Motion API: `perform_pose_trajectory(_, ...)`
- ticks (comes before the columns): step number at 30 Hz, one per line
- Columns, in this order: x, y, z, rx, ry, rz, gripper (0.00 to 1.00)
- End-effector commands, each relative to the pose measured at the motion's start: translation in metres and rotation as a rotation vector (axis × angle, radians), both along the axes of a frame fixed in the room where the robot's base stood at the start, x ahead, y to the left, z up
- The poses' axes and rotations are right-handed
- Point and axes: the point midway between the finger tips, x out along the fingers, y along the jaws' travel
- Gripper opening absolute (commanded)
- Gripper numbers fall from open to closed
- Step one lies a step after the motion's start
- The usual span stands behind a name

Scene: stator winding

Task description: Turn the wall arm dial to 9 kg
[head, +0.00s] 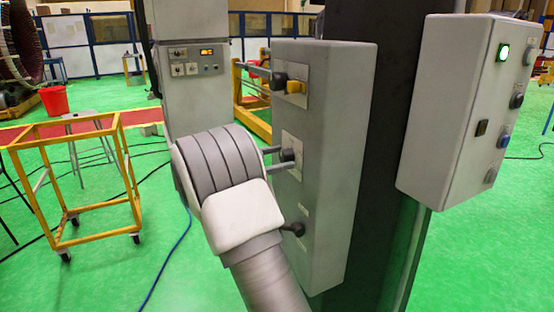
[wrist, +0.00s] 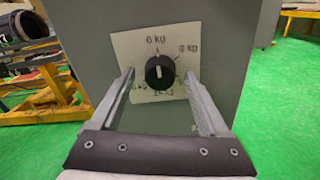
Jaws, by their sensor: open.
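The dial is a round black knob (wrist: 160,72) on a pale label plate (wrist: 126,47) on a grey box (wrist: 225,30). Its white mark points roughly up, toward the "6 kg" print. A label that looks like "9 kg" is at the upper right; the lower labels are partly hidden and hard to read. My gripper (wrist: 160,75) is open, with one finger on each side of the knob and gaps between. In the head view, my gripper's fingers (head: 276,158) reach the middle knob (head: 288,155) of the grey box (head: 335,140).
The box also carries an upper control with a yellow part (head: 296,87) and a lower black knob (head: 297,229). A control box with a lit green button (head: 503,53) hangs at the right. A yellow cart frame (head: 90,218) stands at the left on open green floor.

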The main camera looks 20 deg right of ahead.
Motion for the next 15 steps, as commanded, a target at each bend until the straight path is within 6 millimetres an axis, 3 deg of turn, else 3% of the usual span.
perform_pose_trajectory(1, 0.0000, 0.0001, 0.0001, 0.000, 0.000, 0.000, 0.79)
perform_pose_trajectory(12, -0.0001, 0.0003, 0.0000, 0.000, 0.000, -0.001, 0.12)
perform_pose_trajectory(15, -0.0001, 0.0003, 0.0001, 0.000, -0.001, -0.001, 0.00)
